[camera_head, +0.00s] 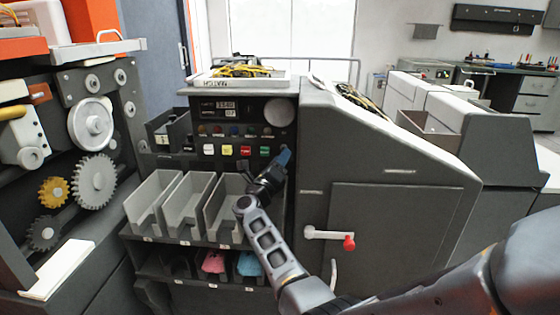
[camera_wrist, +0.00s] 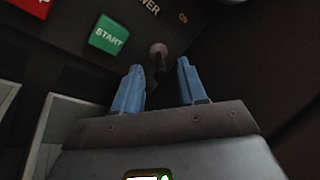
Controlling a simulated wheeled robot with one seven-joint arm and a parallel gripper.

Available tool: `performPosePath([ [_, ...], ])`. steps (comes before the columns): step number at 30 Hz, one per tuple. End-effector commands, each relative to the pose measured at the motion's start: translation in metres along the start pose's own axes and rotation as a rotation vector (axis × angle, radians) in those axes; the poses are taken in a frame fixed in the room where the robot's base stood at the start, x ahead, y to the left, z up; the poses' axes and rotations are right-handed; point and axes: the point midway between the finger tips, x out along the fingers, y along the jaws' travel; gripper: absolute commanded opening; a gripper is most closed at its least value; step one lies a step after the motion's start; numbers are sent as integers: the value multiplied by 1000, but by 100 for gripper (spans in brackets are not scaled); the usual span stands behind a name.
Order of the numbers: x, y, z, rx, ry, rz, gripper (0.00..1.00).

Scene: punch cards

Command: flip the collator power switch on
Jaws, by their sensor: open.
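The power switch (camera_wrist: 158,48) is a small toggle with a round grey base and a dark lever that points down in the wrist view. It sits on the black panel beside the label "POWER", of which the first letters are cut off. My gripper (camera_wrist: 159,66) is open, with blue fingers on either side of the lever and nothing held. The tips are close to the panel; I cannot tell whether they touch the lever. In the head view my gripper (camera_head: 284,158) is at the panel's lower right and hides the switch. The collator (camera_head: 240,106) stands upright behind it.
A green START button (camera_wrist: 109,34) is left of the switch, with a red button (camera_wrist: 35,5) farther left. Grey card bins (camera_head: 192,205) stand below the panel. A dark cabinet (camera_head: 400,225) with a red-knobbed handle (camera_head: 348,243) rises at right. Gears (camera_head: 95,180) are at far left.

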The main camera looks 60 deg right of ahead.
Motion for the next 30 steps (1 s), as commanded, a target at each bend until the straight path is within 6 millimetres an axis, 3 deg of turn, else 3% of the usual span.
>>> performPosePath([
  [3,0,0,0,0,0,0,41],
  [16,0,0,0,0,0,0,0],
  [30,0,-4,4,-10,15,24,0],
])
